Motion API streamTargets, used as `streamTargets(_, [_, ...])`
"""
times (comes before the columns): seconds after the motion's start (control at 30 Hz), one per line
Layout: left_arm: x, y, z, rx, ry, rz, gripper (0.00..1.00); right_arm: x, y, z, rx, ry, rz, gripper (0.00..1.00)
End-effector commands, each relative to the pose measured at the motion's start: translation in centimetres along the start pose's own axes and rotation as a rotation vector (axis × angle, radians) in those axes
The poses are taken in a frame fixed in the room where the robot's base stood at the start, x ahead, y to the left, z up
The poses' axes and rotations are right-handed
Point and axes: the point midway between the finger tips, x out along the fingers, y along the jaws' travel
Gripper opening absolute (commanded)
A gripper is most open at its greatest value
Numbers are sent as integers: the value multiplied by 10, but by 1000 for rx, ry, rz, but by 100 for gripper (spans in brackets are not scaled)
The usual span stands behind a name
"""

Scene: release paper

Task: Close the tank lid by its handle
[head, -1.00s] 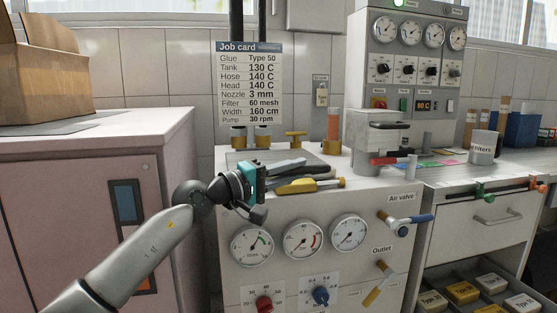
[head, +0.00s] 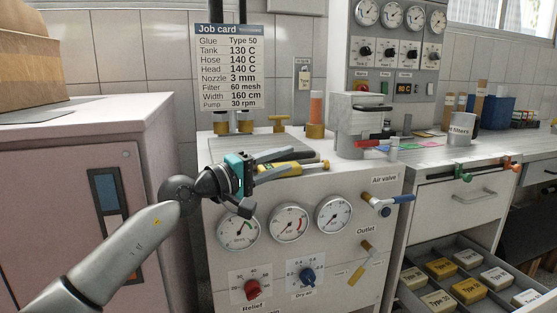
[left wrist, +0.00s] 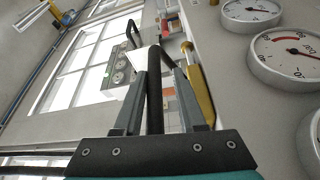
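The glue machine (head: 300,188) is a pale cabinet with gauges on its front. My left gripper (head: 285,160) comes in from the left at the slab's front edge, fingers pointing right and apart. In the left wrist view a dark bar (left wrist: 155,95) runs between the fingers (left wrist: 157,70); it may be the lid's edge or handle, and no grip on it shows. A yellow bar (head: 300,167) lies beside the fingers. My right gripper is out of view.
An air valve (head: 380,203) sticks out at the front right. A pink cabinet (head: 70,180) stands at left. An open drawer (head: 400,305) holds several labelled blocks.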

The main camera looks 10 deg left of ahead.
Motion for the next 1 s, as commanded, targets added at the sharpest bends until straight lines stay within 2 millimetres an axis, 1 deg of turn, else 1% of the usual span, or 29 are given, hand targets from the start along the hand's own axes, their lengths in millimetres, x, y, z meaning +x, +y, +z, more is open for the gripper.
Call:
streamTargets(0.17, [-7, -2, -2, 1, 3, -6, 35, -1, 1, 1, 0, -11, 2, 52])
streamTargets(0.27, [-19, -2, -2, 3, 5, -6, 35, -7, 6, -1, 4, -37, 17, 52])
streamTargets(0.47, [-56, -2, -1, 3, 2, -9, 35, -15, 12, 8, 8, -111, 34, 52])
streamTargets(0.6, [-84, -3, -1, 3, 3, -7, 35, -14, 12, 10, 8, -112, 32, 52])
streamTargets(0.8, [-117, -3, 0, 0, 2, -5, 35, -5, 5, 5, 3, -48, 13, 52])
streamTargets(1.0, [-140, -2, 1, -1, 1, -3, 35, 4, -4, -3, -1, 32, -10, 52])
